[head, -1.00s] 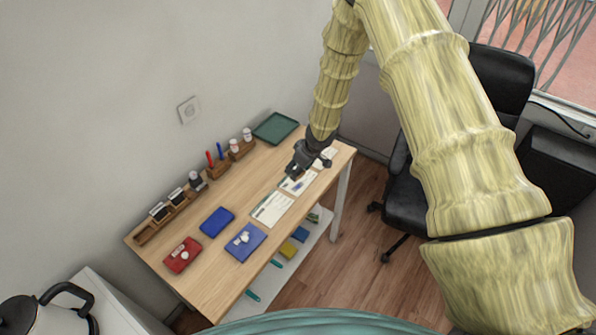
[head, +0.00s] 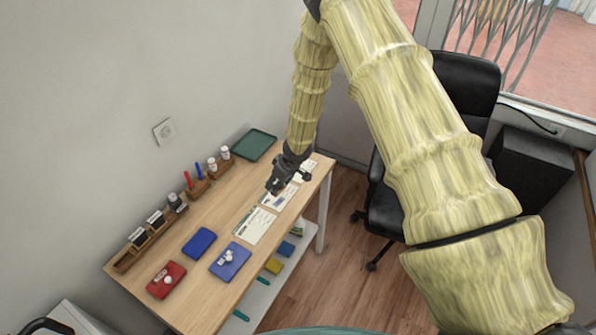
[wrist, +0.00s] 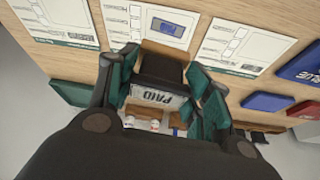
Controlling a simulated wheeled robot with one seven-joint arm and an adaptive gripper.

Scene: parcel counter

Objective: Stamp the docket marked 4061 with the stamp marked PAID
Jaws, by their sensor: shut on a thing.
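My gripper (head: 277,188) is shut on a dark stamp and is over the docket row in the head view. In the wrist view the stamp (wrist: 160,70) sits between the fingers, its pale label reading PAID, upside down. Three dockets lie in a row: in the wrist view a left one (wrist: 55,15), a middle one (wrist: 138,22) and a right one (wrist: 228,42). The middle docket carries a grey panel with a blue boxed mark (wrist: 168,28), apparently upside-down lettering. I cannot read any docket number. The stamp's underside is hidden.
On the table are a blue pad (head: 199,242), a second blue pad (head: 238,255) with a white item on it, and a red pad (head: 160,290). Racks with stamps (head: 155,220), pens (head: 193,180) and white bottles line the wall. A green tray (head: 254,145) is at the far end.

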